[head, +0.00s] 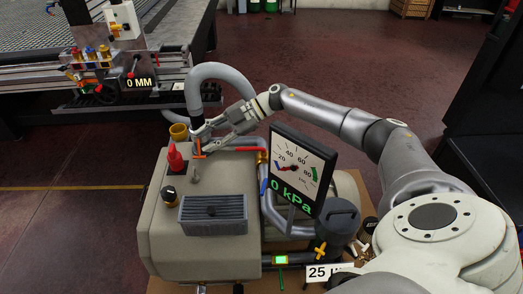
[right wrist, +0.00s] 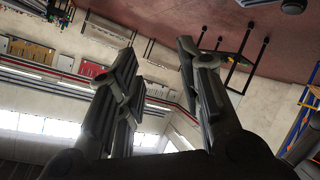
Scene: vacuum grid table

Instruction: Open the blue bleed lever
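A small blue lever (head: 263,186) stands upright against the grey pipe, just left of the gauge's lower corner. My right gripper (head: 204,139) is to the upper left of it, apart from it, above the back of the beige pump housing (head: 160,232). The gripper's tips are close to an orange handle (head: 198,147); I cannot tell whether they touch it. In the right wrist view, the gripper's fingers (right wrist: 158,70) are spread with nothing between them. The blue lever is not seen there. My left gripper is not in view.
The grid table (head: 40,48) is behind left.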

